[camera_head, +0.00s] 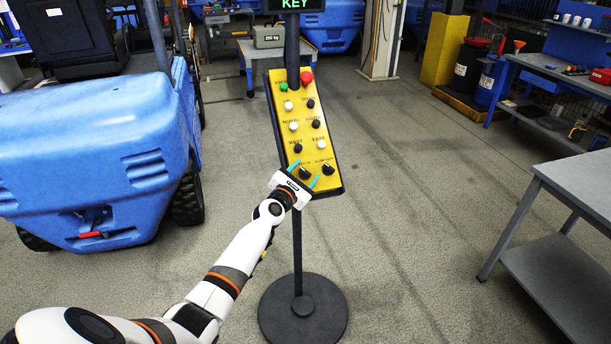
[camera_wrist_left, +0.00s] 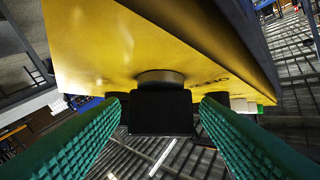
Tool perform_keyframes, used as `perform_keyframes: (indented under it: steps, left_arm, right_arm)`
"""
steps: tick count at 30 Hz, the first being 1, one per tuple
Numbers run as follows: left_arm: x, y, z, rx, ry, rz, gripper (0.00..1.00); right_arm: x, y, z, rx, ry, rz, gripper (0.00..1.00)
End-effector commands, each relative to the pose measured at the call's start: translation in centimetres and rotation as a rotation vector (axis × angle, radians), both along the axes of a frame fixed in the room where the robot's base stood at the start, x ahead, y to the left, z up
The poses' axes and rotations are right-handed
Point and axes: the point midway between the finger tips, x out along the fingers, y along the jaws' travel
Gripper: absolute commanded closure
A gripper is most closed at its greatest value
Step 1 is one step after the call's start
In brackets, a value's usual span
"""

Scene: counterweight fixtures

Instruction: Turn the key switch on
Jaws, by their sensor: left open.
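A yellow control panel (camera_head: 309,132) stands tilted on a black post with a round base. Two black rotary switches sit at its lower end: the left one (camera_head: 305,172), beside my left gripper, and the right one (camera_head: 328,169). Their small labels are hard to read. My left gripper (camera_head: 304,175) is open, with its teal fingers reaching to the left switch. In the left wrist view a black knob (camera_wrist_left: 160,112) stands out from the yellow panel face between the two ribbed green fingers, with a gap visible on each side. My right gripper is not in view.
Above the lower switches are several black and white buttons, a green one (camera_head: 284,87) and a red one (camera_head: 307,77). A dark sign (camera_head: 292,5) at the top reads KEY. A blue vehicle (camera_head: 95,140) stands left, a grey table (camera_head: 580,185) right. Floor around the base is clear.

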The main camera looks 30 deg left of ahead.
Motion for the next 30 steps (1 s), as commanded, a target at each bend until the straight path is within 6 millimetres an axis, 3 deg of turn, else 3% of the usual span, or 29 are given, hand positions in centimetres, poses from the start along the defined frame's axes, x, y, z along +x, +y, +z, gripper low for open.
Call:
perform_keyframes:
  steps: [11,19,30]
  left_arm:
    - [0.59,0.06,0.02,0.000,0.001,0.000,0.44]
    - [0.58,0.06,0.01,0.000,0.001,0.000,0.88]
    - [0.59,0.12,-0.06,0.026,0.030,-0.050,0.88]
  right_arm:
    - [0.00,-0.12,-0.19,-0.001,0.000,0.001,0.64]
    - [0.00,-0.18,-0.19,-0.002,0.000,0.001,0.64]
    - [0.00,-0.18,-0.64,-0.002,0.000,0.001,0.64]
